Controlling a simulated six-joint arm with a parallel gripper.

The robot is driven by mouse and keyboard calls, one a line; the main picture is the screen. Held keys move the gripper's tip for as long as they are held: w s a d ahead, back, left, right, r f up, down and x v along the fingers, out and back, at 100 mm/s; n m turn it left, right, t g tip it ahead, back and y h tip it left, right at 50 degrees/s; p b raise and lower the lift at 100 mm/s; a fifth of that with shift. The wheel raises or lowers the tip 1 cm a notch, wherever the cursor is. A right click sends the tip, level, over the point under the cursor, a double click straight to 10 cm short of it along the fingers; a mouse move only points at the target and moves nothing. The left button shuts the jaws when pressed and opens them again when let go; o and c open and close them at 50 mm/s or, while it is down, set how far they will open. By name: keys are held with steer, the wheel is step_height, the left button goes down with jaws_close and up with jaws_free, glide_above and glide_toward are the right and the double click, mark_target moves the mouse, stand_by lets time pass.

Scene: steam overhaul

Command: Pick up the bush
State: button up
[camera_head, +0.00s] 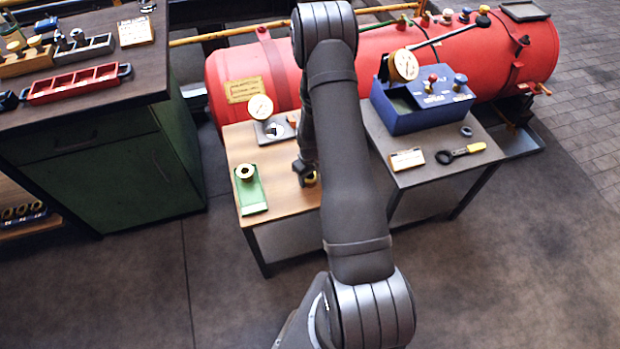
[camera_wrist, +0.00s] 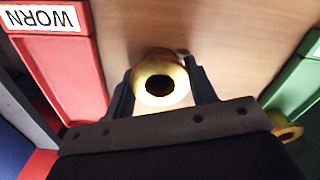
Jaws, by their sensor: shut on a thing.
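A brass bush (camera_wrist: 160,86) with a dark round bore sits between the two fingers of my gripper (camera_wrist: 158,92) in the wrist view. The fingers are shut on it, one on each side. In the head view my gripper (camera_head: 306,174) is low over the wooden bench top (camera_head: 285,205), partly hidden by my arm, with a bit of brass showing at its tip. I cannot tell whether the bush touches the wood. A second brass bush (camera_head: 245,172) stands on a green tray (camera_head: 253,198) to the left; the tray (camera_wrist: 298,82) also shows in the wrist view.
A red tray labelled WORN (camera_wrist: 65,62) lies on the other side of my gripper in the wrist view. A gauge (camera_head: 261,108) stands at the back of the bench.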

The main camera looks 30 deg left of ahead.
steer(key=shift+r, duration=0.85)
step_height(320, 180, up, 2)
steer(key=shift+r, duration=0.25)
steer(key=w+d+r+m, duration=0.3)
steer(key=d+r+m, duration=0.1)
steer(key=d, duration=0.6)
steer(key=w+d+r+m, duration=0.3)
steer(key=d+r+m, duration=0.1)
steer(key=d, duration=0.6)
steer(key=w+d+r+m, duration=0.3)
steer(key=d+r+m, duration=0.1)
steer(key=d, duration=0.6)
steer(key=shift+d+r+m, duration=0.15)
steer(key=shift+r+m, duration=0.05)
steer(key=shift+m, duration=0.3)
steer(key=shift+w, duration=0.1)
